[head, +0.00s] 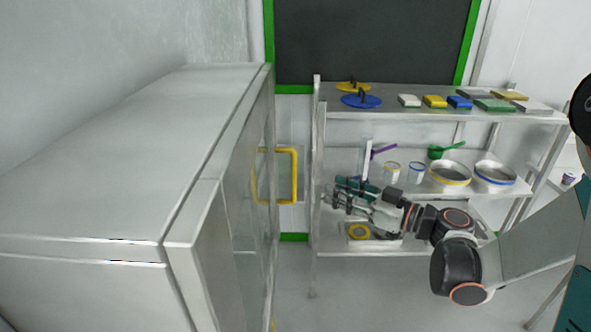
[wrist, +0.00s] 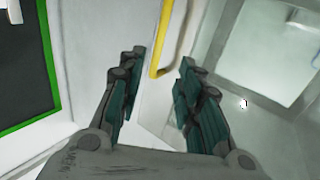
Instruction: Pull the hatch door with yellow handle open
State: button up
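The hatch door (head: 240,225) is on the front of the pale metal cabinet at left in the head view, seen at a steep angle and apparently shut. Its yellow handle (head: 294,176) is an upright bar standing out from the door. In the wrist view the yellow handle (wrist: 166,42) comes down from the top edge, and its lower end shows between the fingertips. My gripper (head: 335,192) is open, to the right of the handle in the head view, with a gap between. In the wrist view my gripper (wrist: 160,67) has its fingers spread and holds nothing.
A metal shelf rack (head: 400,118) stands behind my arm, with lids, coloured boxes, scoops and round pans on it. The cabinet (head: 100,150) fills the left side. Bare floor (head: 350,295) shows between cabinet and rack.

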aim_at(296, 174)
jog(key=b+x, duration=0.2)
jog(key=x, duration=1.1)
jog(key=shift+w+a+r, duration=0.2)
jog(key=shift+w+a, duration=0.05)
jog(key=shift+w, duration=0.05)
grip_shut()
